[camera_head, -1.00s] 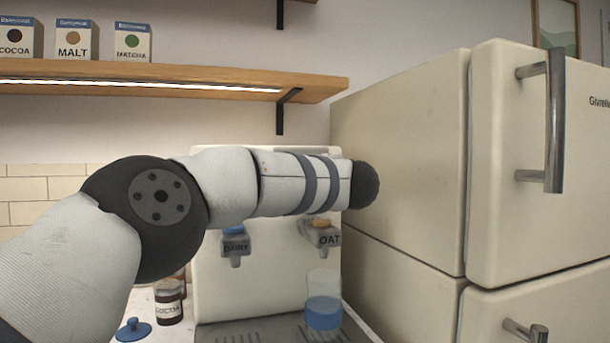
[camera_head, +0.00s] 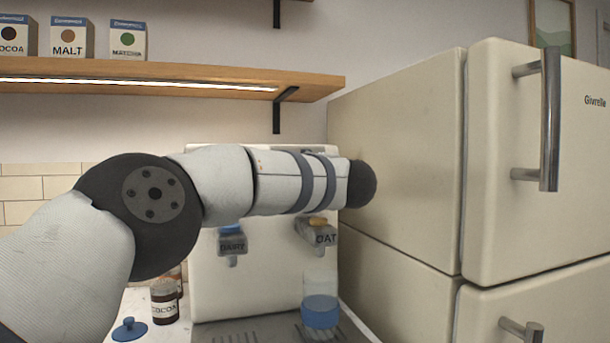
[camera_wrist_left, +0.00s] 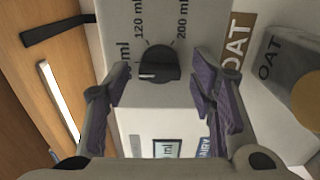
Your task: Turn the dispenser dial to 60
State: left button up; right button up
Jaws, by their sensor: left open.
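The dispenser (camera_head: 270,270) is a cream machine with DAIRY (camera_head: 232,243) and OAT (camera_head: 318,234) spouts. My left arm crosses in front of its upper part in the head view, hiding the dial there. In the left wrist view the black dial (camera_wrist_left: 158,65) has a white mark on its left side. Labels "120 ml" and "200 ml" are printed around it, and another ending in "ml" is partly covered. My left gripper (camera_wrist_left: 160,82) is open, with one finger on each side of the dial. I cannot tell whether the fingers touch it. A small display (camera_wrist_left: 166,148) is partly visible.
A clear cup with blue (camera_head: 320,311) stands below the OAT spout. A cream fridge (camera_head: 400,170) stands close on the right. A wooden shelf (camera_head: 170,75) runs above.

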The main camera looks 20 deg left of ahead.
pick_arm(q)
jog(key=v, duration=1.1)
jog(key=shift+s+d, duration=0.25)
jog(key=shift+s, duration=0.05)
